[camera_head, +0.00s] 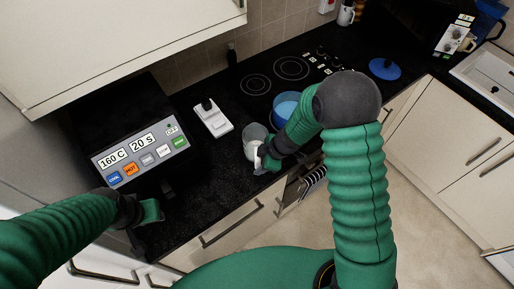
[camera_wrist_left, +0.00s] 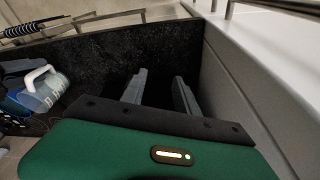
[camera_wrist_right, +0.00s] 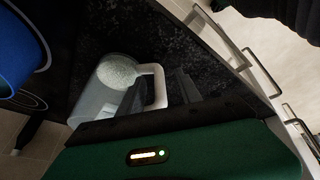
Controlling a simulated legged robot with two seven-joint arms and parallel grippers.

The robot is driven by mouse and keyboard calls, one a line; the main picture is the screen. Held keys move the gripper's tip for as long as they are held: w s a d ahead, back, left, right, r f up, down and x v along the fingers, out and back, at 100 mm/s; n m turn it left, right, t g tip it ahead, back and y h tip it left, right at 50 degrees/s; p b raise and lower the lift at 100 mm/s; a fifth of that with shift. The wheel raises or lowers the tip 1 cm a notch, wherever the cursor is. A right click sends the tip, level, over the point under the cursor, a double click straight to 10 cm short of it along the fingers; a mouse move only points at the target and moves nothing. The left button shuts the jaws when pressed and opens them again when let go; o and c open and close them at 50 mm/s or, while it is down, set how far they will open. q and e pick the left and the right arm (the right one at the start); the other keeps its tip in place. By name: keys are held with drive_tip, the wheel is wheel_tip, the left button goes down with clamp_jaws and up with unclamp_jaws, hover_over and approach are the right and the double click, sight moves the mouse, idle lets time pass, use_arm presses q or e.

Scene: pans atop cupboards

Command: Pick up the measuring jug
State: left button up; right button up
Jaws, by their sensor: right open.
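The measuring jug (camera_head: 255,133) stands near the front edge of the black worktop, a clear greyish jug with a white handle. In the right wrist view the jug (camera_wrist_right: 103,98) shows pale contents, and its handle points to my right gripper (camera_wrist_right: 168,92). That gripper is open right at the handle. The jug also shows in the left wrist view (camera_wrist_left: 40,98). My left gripper (camera_wrist_left: 160,88) is open and empty over the worktop, away from the jug.
A blue pan (camera_head: 286,104) stands just right of the jug by the hob (camera_head: 291,69). A white scale-like device (camera_head: 213,119) lies to the left. A control box with buttons (camera_head: 140,152) is further left. Drawer handles (camera_head: 231,225) stick out below the edge.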

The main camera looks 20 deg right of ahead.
drive_tip(key=shift+w+a+f, duration=0.15)
drive_tip(key=shift+a+f, duration=0.3)
drive_tip(key=shift+f, duration=0.1)
drive_tip(key=shift+w+a+f, duration=0.15)
drive_tip(key=shift+a+f, duration=0.25)
drive_tip(key=shift+f, duration=0.1)
drive_tip(key=shift+w, duration=0.1)
drive_tip(key=shift+w+d+f, duration=0.1)
drive_tip(key=shift+d, duration=0.45)
drive_tip(key=shift+c, duration=0.8)
drive_tip(key=shift+d, duration=0.45)
drive_tip(key=c, duration=0.5)
drive_tip(key=shift+c, duration=1)
drive_tip(key=shift+a, duration=0.4)
clamp_jaws()
drive_tip(key=shift+a, duration=0.4)
drive_tip(key=shift+d, duration=0.65)
use_arm(q)
drive_tip(key=shift+w+a+f, duration=0.1)
drive_tip(key=shift+a+f, duration=0.3)
drive_tip(key=shift+a, duration=0.05)
use_arm(e)
drive_tip(key=shift+a, duration=0.45)
